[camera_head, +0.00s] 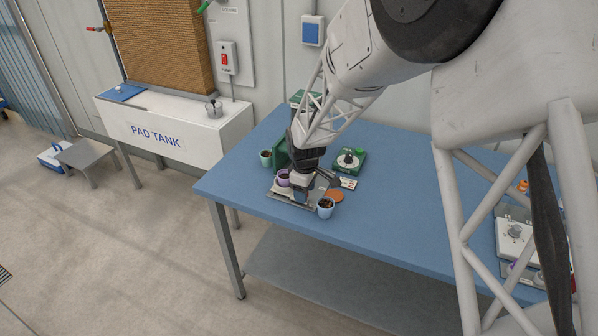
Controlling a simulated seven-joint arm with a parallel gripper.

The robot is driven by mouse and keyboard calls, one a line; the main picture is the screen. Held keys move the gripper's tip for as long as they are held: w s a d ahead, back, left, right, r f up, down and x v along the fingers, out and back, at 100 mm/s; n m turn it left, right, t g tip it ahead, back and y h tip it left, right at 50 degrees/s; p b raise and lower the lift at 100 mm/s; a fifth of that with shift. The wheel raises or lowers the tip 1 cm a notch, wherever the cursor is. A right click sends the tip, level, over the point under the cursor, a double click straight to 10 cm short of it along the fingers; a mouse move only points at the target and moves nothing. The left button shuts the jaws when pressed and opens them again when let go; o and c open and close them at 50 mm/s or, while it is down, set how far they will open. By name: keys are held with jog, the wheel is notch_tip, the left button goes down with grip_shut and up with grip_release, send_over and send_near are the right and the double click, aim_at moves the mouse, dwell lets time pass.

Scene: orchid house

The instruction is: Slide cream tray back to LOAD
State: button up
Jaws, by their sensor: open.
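A small pale, greyish-cream tray (285,198) lies near the left end of the blue bench (400,222), close to its front edge. It looks like the cream tray, but it is small here and partly covered. My gripper (301,194) is low over the tray, with its fingers open. I cannot tell whether the fingers touch the tray. A purple pot (283,180) stands at the tray's left part, beside my gripper. No LOAD mark is readable.
A green device with a dial (349,161), a small card (348,183) and a terracotta saucer (335,195) lie right of my gripper. The white PAD TANK (180,131) stands left.

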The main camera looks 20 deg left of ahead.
jog(key=shift+r, duration=3.25)
jog(key=shift+d+r, duration=0.15)
jog(key=s+d+r+m, duration=0.25)
jog(key=d+r, duration=0.25)
jog(key=d, duration=0.4)
jog(key=s+d+r+m+t, duration=0.1)
jog(key=s+d+r+m, duration=0.15)
jog(key=d+r, duration=0.45)
jog(key=s+d+r+m, duration=0.2)
jog(key=d+r+m, duration=0.15)
jog(key=d, duration=0.75)
jog(key=s+d+r+m+t, duration=0.1)
jog(key=s+d+r+m, duration=0.2)
jog(key=s+d+m, duration=0.6)
jog(key=s+d, duration=1)
jog(key=s, duration=0.4)
jog(key=shift+d+r+m+t, duration=0.25)
jog(key=shift+d+m+t, duration=0.05)
jog(key=shift+d+m, duration=0.1)
